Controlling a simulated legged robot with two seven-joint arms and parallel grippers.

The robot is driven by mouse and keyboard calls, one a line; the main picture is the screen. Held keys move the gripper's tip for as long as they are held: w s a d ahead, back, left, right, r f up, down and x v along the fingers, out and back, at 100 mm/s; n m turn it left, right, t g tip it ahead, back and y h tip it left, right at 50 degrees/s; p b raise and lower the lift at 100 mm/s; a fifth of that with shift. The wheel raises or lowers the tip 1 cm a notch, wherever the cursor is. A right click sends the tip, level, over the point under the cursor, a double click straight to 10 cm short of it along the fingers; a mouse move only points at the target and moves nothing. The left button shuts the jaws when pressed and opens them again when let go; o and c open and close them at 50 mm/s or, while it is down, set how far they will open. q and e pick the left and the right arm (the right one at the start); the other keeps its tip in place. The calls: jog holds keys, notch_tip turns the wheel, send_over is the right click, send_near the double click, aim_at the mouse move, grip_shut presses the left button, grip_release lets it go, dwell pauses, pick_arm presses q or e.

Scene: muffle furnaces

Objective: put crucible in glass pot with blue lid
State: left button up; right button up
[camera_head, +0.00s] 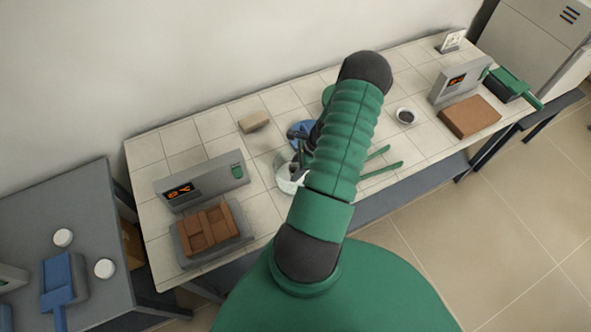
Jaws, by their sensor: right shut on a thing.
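The glass pot (287,179) stands on the tiled bench left of my right arm, with its right side hidden by the arm. A blue lid (298,130) shows just behind it. My right gripper (310,145) is mostly hidden behind my green forearm. It appears shut on tongs whose two green handles (380,166) stick out to the right. Dark tong ends reach over the pot's opening. I cannot clearly make out a crucible there. A small white dish with dark contents (407,116) stands to the right. My left gripper is not in view.
A grey furnace unit with a display (203,184) and brown bricks (208,229) are at left. Another display unit (459,80) and a brown block (470,117) are at right. A tan block (254,122) lies near the wall. A grey side table (85,225) holds white round pieces.

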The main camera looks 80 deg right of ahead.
jog(key=shift+d+f, duration=0.1)
jog(key=shift+f, duration=0.45)
jog(key=o, duration=1.3)
